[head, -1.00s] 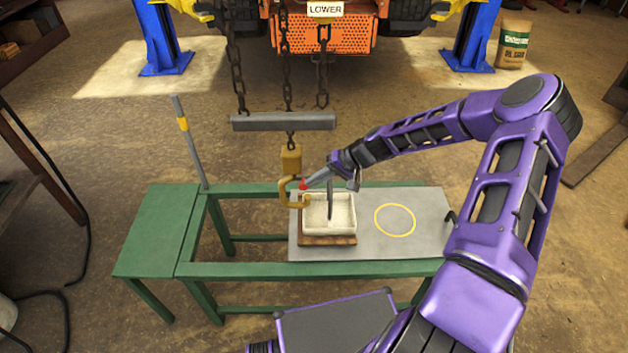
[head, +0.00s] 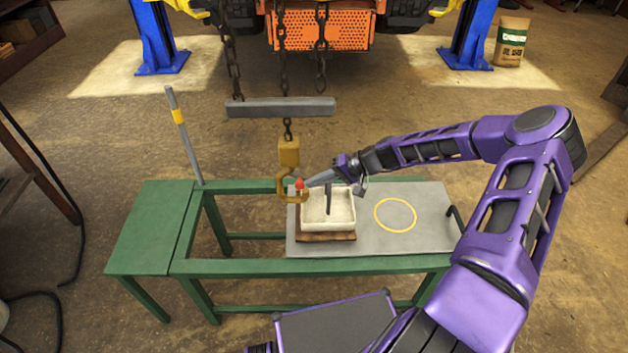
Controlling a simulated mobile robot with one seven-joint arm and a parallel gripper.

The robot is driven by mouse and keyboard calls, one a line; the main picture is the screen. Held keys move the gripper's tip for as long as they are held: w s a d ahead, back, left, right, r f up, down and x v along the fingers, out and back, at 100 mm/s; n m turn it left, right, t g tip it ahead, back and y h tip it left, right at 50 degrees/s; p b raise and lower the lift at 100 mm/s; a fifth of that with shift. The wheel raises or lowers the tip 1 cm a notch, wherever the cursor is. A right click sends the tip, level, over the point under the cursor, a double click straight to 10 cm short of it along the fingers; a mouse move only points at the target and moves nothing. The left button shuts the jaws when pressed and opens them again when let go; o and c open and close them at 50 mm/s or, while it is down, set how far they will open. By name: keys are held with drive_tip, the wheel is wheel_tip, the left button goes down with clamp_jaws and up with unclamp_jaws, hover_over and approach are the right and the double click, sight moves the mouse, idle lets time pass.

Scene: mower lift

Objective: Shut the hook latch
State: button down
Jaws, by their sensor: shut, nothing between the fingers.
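The yellow-brown hook (head: 283,189) hangs below a brass block (head: 288,152) on the chain, its mouth facing right. The small red latch (head: 299,184) shows at the mouth, roughly upright above the hook's tip. At this size I cannot tell whether it fully closes the mouth. My gripper (head: 311,183) comes from the right and is shut and empty. Its tips are just right of the red latch; I cannot tell whether they touch it.
A white tray (head: 341,227) with a dark upright handle stands on a wooden base just below my gripper. The grey plate (head: 430,235) with a yellow ring lies on the green bench (head: 150,235). A grey beam (head: 280,107) hangs on chains above the hook.

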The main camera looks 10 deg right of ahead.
drive_tip(key=shift+f, duration=0.1)
idle(0.3)
drive_tip(key=shift+r+p, duration=0.5)
drive_tip(key=shift+r, duration=0.2)
drive_tip(key=shift+d+f, duration=0.1)
